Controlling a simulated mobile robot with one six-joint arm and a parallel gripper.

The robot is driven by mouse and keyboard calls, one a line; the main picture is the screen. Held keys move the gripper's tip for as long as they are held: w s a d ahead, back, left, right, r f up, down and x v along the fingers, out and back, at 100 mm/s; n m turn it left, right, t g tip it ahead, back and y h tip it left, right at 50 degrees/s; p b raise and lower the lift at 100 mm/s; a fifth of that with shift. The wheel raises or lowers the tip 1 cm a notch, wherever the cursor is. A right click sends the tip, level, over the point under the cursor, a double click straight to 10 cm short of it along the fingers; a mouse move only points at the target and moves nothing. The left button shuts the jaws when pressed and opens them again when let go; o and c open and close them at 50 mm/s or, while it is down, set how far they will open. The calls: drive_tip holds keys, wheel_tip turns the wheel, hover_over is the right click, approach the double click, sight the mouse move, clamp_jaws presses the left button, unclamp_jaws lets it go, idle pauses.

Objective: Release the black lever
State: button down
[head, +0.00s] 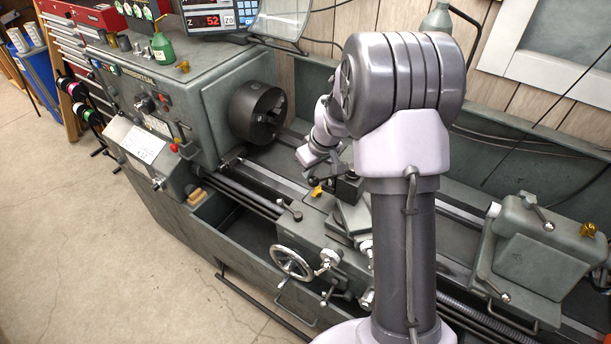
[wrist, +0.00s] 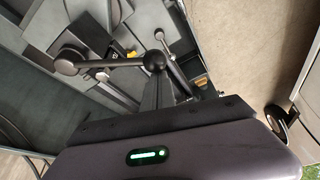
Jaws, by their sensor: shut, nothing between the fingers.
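The black lever shows in the wrist view as a dark ball knob (wrist: 154,61) on a thin metal rod. The rod runs left to a dark cylindrical end. In the head view the knob (head: 313,182) sits just below my gripper (head: 306,157), above the lathe carriage. In the wrist view my gripper (wrist: 156,84) is shut, its narrow fingers together and empty. The fingertips lie right at the knob's lower edge in the picture; I cannot tell whether they touch it. Part of the lever's mount is hidden in the head view.
A second lever with a greyish ball (wrist: 159,34) stands close beside the knob. The lathe chuck (head: 258,112) is left of my gripper, and the tailstock (head: 530,245) is at the right. A handwheel (head: 292,262) is on the carriage front. Floor at the left is open.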

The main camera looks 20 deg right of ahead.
drive_tip(key=s+d+n+g+y+b, duration=0.2)
drive_tip(key=s+d+n+b, duration=0.3)
drive_tip(key=s, duration=0.7)
drive_tip(key=shift+s+d+n+y+b, duration=0.25)
drive_tip(key=shift+d+n, duration=0.75)
drive_tip(key=shift+n, duration=1.4)
drive_tip(key=shift+d, duration=0.1)
wheel_tip(320, 180, up, 10)
drive_tip(key=p, duration=0.1)
drive_tip(key=shift+w+a+p, duration=0.15)
drive_tip(key=shift+a+p, duration=0.1)
drive_tip(key=shift+p, duration=0.15)
drive_tip(key=shift+r, duration=0.1)
